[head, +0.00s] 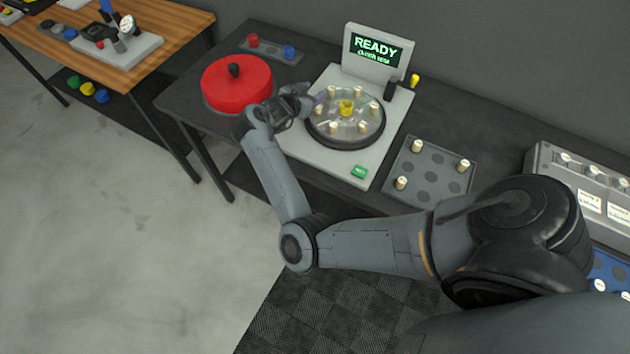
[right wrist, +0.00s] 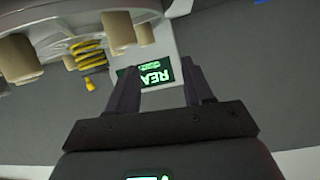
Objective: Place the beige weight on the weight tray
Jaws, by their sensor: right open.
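Several small beige weights stand upright around the clear round rotor (head: 345,126). One beige weight (head: 335,92) is at its back edge. Three more beige weights, one of them at the back left (head: 417,146), stand on the grey weight tray (head: 428,187) to the right. My right gripper (head: 317,99) is at the rotor's back left edge. In the right wrist view my gripper (right wrist: 157,82) is open, with nothing between its fingers. Beige weights, one nearby (right wrist: 118,33), show beside the left finger, apart from it. My left gripper is not in view.
A red round lid (head: 237,82) with a black knob lies left of the rotor. A screen (head: 375,48) reading READY stands behind it. A green button (head: 359,172) is at the front. A grey box (head: 583,165) stands far right. Several dark spots on the weight tray are empty.

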